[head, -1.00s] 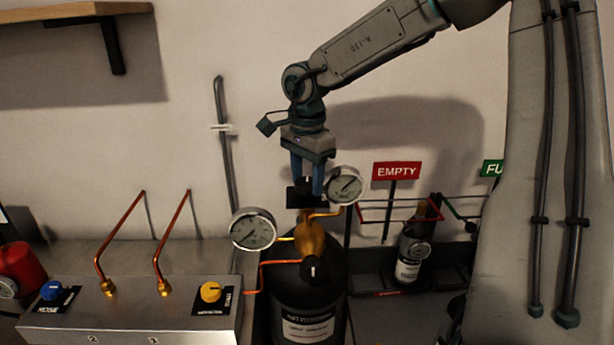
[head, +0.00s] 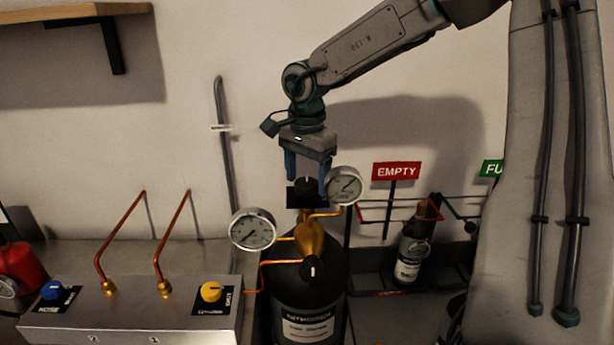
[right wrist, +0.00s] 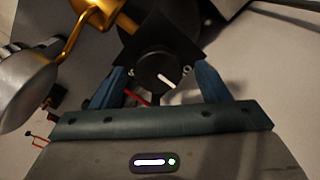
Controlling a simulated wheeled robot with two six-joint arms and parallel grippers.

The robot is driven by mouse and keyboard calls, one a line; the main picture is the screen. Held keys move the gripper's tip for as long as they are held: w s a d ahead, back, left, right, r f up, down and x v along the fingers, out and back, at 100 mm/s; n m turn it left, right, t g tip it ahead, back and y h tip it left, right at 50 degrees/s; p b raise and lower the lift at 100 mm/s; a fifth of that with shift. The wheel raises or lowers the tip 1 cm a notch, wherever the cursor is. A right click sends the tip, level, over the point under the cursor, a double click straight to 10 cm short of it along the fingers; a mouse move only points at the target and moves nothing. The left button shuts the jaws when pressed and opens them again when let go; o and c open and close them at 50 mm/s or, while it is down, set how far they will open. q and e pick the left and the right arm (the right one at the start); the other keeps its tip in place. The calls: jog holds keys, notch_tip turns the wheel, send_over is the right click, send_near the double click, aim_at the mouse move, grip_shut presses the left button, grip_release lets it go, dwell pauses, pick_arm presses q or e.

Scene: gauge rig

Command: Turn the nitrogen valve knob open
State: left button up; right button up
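The black knob (head: 305,186) at the top of the brass fitting has a black plate behind it. A white mark shows on its face in the right wrist view (right wrist: 157,70). My right gripper (head: 307,187) is open, its blue fingers on either side of the knob with gaps between; it also shows in the right wrist view (right wrist: 160,71). The dark cylinder (head: 300,300) stands below the brass regulator (head: 312,241); its label looks like nitrogen but is blurred. A second black knob (head: 313,270) with a white mark sits lower down. My left gripper is out of view.
One round gauge (head: 253,229) is left of the regulator, another (head: 344,186) close beside my right finger. A metal panel (head: 130,323) with a yellow knob (head: 210,292) and a blue knob (head: 51,290) is at left.

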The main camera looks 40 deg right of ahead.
aim_at(307, 182)
jog(key=shift+r, duration=0.2)
notch_tip(307, 182, up, 5)
jog(key=shift+f, duration=0.2)
pick_arm(q)
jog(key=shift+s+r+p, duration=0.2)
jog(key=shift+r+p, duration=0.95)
jog(key=shift+p, duration=0.15)
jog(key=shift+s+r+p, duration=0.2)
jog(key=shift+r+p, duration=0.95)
jog(key=shift+p, duration=0.1)
pick_arm(e)
jog(key=shift+s+r, duration=0.1)
jog(key=shift+r, duration=2.8)
